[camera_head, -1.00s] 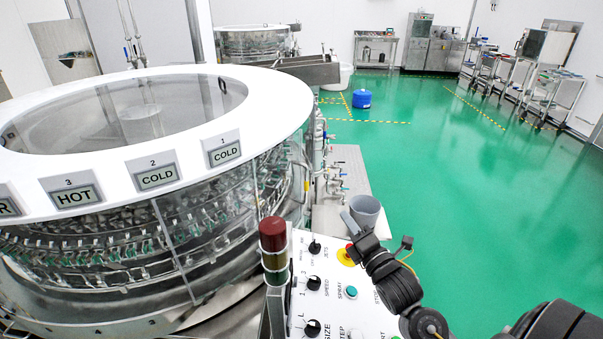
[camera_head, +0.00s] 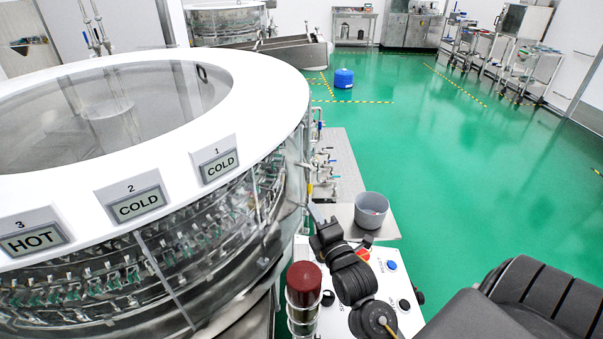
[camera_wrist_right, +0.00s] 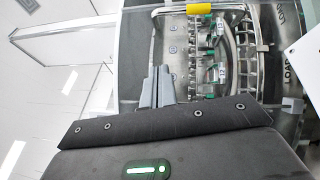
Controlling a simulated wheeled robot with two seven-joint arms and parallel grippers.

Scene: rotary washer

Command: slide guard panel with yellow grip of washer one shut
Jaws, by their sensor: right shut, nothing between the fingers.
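The large round washer (camera_head: 285,70) with a white top ring fills the left of the head view. A small yellow grip (camera_head: 309,188) shows at its right side, with the panel around it hard to make out. In the right wrist view the yellow grip (camera_wrist_right: 199,9) is at the top edge, on a metal frame (camera_wrist_right: 170,12). My right gripper (camera_head: 314,212) is just below and beside the grip in the head view. Its grey fingers (camera_wrist_right: 157,84) are together, empty, and apart from the grip. My left gripper is not in view.
A control box (camera_head: 395,275) with knobs and a dark red beacon (camera_head: 304,277) stand below my right arm. A grey bucket (camera_head: 371,212) sits close to the right of the gripper. Taps (camera_head: 322,160) line the washer's side. Green floor (camera_head: 480,180) is open to the right.

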